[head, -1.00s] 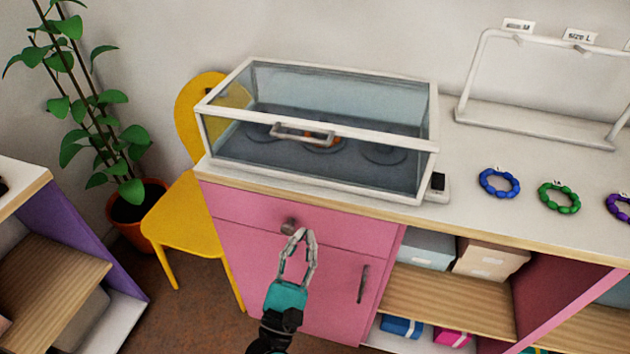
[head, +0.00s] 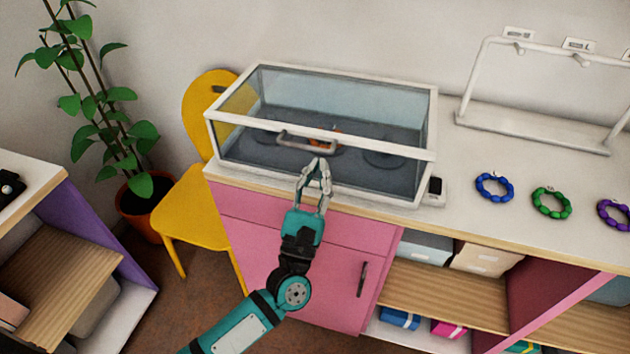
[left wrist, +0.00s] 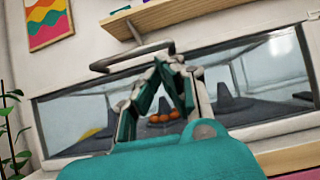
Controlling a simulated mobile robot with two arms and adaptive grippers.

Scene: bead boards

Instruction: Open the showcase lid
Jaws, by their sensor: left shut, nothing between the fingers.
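The showcase (head: 400,189) is a glass box with a white frame on the counter, and its lid (head: 238,122) is closed. A grey bar handle (head: 290,144) sits on the lid's front edge; it also shows in the left wrist view (left wrist: 132,55). Orange beads lie on a dark stand inside, seen through the glass (left wrist: 165,117). My left gripper (head: 318,162) is shut and empty, with its fingertips just in front of the showcase, below and slightly right of the handle. In the left wrist view its fingertips (left wrist: 170,62) come close to the handle; contact cannot be told. My right gripper is not in view.
Blue (head: 494,186), green (head: 551,202) and purple (head: 614,213) bead bracelets lie on the counter at right. A white display rack (head: 530,132) stands behind them. A small dark-topped device (head: 435,187) sits by the showcase's right corner. A yellow chair (head: 190,205) stands left.

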